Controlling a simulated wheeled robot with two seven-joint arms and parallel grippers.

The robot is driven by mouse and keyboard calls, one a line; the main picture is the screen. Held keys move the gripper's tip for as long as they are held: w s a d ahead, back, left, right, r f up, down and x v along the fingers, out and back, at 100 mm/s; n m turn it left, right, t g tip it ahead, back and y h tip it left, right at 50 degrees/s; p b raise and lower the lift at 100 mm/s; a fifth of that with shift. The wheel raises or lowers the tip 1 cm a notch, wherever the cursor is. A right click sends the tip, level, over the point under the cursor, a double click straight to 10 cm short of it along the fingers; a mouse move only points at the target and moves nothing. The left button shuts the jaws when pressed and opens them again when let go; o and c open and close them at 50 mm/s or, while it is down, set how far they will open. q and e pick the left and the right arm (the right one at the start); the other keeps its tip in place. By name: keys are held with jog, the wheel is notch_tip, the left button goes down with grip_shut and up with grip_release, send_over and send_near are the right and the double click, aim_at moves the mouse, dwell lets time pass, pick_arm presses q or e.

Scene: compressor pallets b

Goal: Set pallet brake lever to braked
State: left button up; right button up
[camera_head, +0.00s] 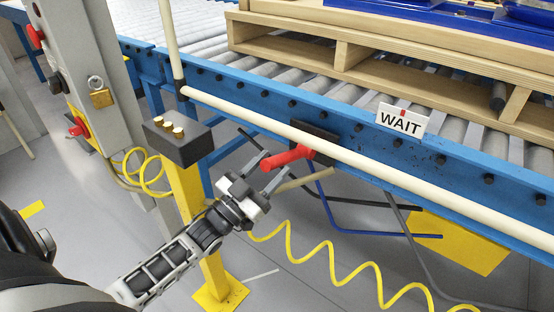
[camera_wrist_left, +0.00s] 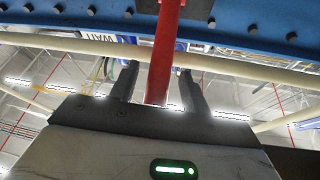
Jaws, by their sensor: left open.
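The red brake lever (camera_head: 287,157) sticks out from a dark mount (camera_head: 318,146) on the side of the blue conveyor rail, below the cream guard tube. It points left and slightly down in the head view. My left gripper (camera_head: 272,168) is open at the lever's free end. In the left wrist view the lever (camera_wrist_left: 164,48) runs between the two spread fingers of the gripper (camera_wrist_left: 158,70), with gaps visible on both sides. My right gripper is not in view.
A WAIT sign (camera_head: 401,120) hangs on the blue rail (camera_head: 350,126). The cream tube (camera_head: 350,169) runs close above the lever. A wooden pallet (camera_head: 385,62) rests on the rollers. A yellow post with a button box (camera_head: 178,142) stands left of my gripper. A yellow coiled hose (camera_head: 332,258) hangs below.

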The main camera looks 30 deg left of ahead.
aim_at(288, 157)
pick_arm(q)
jog(key=shift+x, duration=1.2)
